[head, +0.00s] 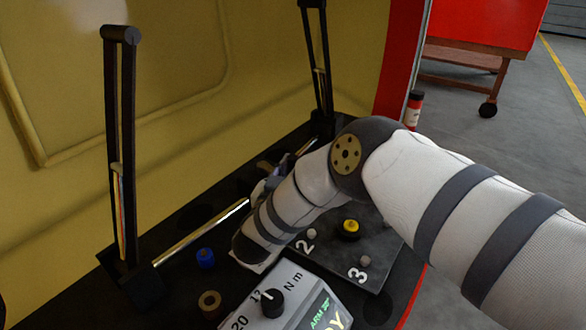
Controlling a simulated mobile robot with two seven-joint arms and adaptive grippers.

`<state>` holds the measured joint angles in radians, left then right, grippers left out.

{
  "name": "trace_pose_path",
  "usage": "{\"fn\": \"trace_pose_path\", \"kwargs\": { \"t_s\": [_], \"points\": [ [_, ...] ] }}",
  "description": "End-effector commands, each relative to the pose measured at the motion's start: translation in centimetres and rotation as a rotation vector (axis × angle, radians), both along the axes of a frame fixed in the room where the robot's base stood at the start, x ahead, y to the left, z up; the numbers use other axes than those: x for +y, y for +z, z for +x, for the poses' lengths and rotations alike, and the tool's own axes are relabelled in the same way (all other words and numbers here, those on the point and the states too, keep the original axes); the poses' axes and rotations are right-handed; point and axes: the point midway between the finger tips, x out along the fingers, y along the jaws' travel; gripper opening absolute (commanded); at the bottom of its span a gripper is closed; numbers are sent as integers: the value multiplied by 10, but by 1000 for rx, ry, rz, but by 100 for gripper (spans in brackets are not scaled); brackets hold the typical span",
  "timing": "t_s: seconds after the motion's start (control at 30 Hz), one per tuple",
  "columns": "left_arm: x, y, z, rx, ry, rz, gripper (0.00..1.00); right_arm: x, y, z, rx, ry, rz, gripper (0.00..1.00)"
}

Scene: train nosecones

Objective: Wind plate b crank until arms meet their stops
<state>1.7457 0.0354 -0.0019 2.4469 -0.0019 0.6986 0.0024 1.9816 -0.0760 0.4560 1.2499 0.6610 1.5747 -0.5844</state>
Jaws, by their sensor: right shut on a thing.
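My right arm comes in from the right and reaches down to the black deck. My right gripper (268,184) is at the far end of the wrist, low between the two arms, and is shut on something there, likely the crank. The wrist hides most of the crank and of the grip. The left black arm (120,150) stands nearly upright in front of the yellow panel. The right black arm (319,70) also stands nearly upright. A shiny rod (195,237) runs along the deck between their bases. I cannot make out the stops. My left gripper is not in view.
A grey box with a dial and "N m" marks (272,303) stands in front. A plate marked 2 and 3 (335,262) holds a yellow knob (350,229). A blue knob (206,257) and a brass ring (209,301) are at the left. A red cart (485,35) stands behind.

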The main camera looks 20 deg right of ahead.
Motion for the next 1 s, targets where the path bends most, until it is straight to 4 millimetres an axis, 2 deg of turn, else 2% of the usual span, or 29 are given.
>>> {"fn": "trace_pose_path", "kwargs": {
  "t_s": [0.03,0.17,0.2,0.27,0.57,0.9,1.0],
  "points": [
    [0,0,0,1,0,0,51,10,-6,-1,13,22,9,0],
    [0,0,0,1,0,0,51,10,-6,-2,13,22,9,0],
    [0,0,0,1,0,0,51,10,-6,-1,13,22,9,25],
    [0,0,0,1,0,0,51,10,-6,-1,13,21,9,39],
    [0,0,0,0,0,0,51,7,-3,-2,6,11,4,40],
    [0,0,0,0,0,0,51,47,-3,-52,9,17,5,40],
    [0,0,0,0,0,0,51,52,-3,-59,8,17,6,40]
  ]
}}
